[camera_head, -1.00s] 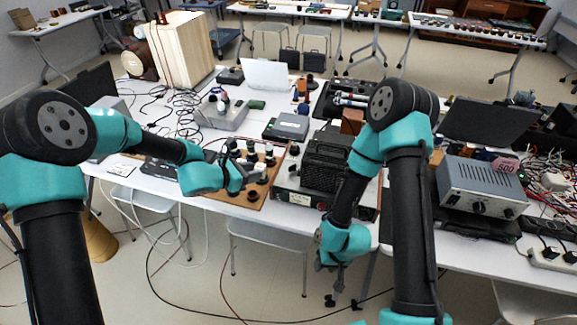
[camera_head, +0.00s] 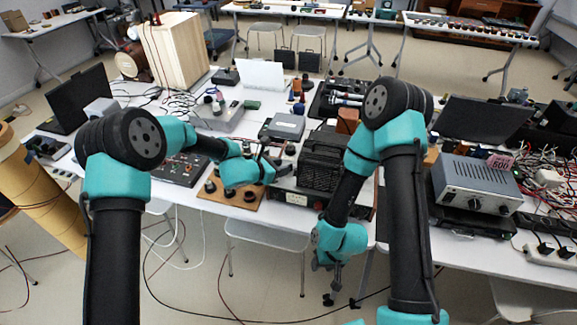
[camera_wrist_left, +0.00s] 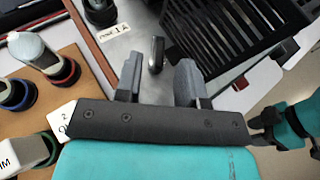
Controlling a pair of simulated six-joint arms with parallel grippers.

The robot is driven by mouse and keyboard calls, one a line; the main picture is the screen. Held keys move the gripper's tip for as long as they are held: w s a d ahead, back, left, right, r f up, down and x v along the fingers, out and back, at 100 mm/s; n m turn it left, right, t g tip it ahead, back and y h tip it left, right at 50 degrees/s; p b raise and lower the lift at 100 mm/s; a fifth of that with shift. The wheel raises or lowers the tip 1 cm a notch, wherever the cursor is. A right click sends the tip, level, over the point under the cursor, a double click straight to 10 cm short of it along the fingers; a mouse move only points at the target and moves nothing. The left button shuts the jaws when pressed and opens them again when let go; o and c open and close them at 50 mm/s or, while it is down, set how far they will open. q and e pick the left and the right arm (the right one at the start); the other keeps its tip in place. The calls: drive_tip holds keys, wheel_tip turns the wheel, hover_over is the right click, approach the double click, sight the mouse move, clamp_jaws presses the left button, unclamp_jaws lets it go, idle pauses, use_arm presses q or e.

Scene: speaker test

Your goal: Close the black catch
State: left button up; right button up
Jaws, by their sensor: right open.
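A dark upright catch (camera_wrist_left: 156,53) stands on the grey metal top of a device, seen in the left wrist view. It appears just beyond and between the fingers of my left gripper (camera_wrist_left: 158,74), which is open; I cannot tell whether they touch. In the head view my left gripper (camera_head: 284,164) is at the left side of the black slotted housing (camera_head: 323,163); the catch cannot be made out there. My right gripper (camera_head: 342,299) hangs low in front of the table edge, away from the device, open and empty.
The black slotted housing also shows in the left wrist view (camera_wrist_left: 228,35), close to the right finger. A wooden board (camera_wrist_left: 85,75) with several dark round holders lies to the left. A grey instrument (camera_head: 476,186) and tangled wires (camera_head: 545,165) stand at the right.

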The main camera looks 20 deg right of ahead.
use_arm(q)
drive_tip(key=shift+x, duration=1.95)
drive_tip(key=shift+c, duration=0.3)
clamp_jaws()
